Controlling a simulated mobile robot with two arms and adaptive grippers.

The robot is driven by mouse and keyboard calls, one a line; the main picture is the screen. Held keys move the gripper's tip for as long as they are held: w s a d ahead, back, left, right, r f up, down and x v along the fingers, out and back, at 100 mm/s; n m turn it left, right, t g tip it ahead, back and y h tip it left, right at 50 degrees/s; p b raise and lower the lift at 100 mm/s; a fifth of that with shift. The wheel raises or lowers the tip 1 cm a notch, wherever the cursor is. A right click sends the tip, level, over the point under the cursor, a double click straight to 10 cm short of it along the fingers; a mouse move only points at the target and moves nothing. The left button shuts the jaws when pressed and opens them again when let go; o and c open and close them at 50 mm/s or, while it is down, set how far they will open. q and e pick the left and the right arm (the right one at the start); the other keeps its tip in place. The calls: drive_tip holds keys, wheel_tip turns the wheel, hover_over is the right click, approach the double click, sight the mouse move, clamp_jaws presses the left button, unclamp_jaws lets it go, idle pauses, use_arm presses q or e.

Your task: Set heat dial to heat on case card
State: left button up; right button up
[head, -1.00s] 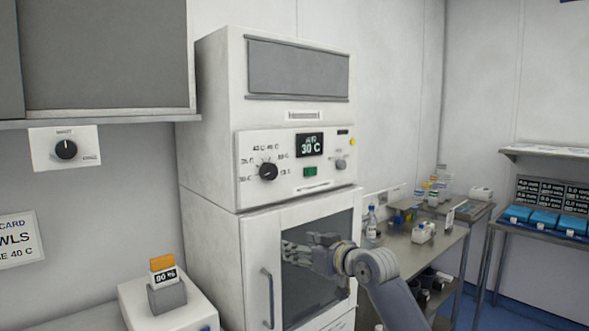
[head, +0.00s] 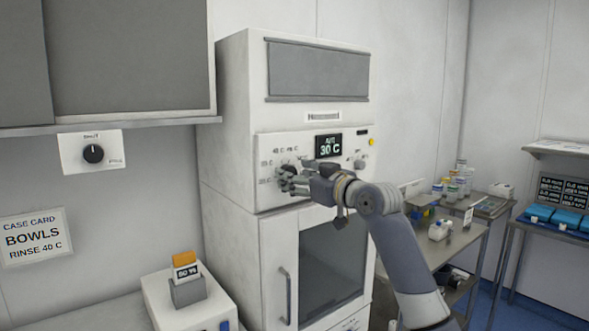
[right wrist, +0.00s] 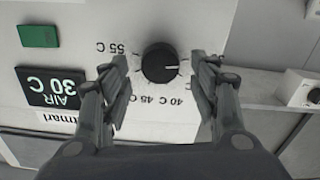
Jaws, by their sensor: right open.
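The case card (head: 36,237) on the wall at left reads BOWLS, RINSE 40 C. The black heat dial (right wrist: 159,63) is on the white cabinet's control panel (head: 264,146), with temperature marks around it. In the right wrist view, which shows the panel upside down, its white pointer line points right. The display (head: 328,146) reads 30 C. My right gripper (head: 286,180) is at the dial in the head view, partly hiding it. In the right wrist view my gripper (right wrist: 160,76) is open, one finger on each side of the dial; contact is unclear. My left gripper is not in view.
A green button (right wrist: 38,34) and a small knob (head: 360,162) are on the same panel. Another dial (head: 93,153) is on a wall plate at left. A small holder with an orange-topped card (head: 187,270) stands below. A metal table (head: 462,250) with bottles is at right.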

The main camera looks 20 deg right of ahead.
drive_tip(key=shift+w+a, duration=0.3)
drive_tip(key=shift+w, duration=0.35)
drive_tip(key=c, duration=1)
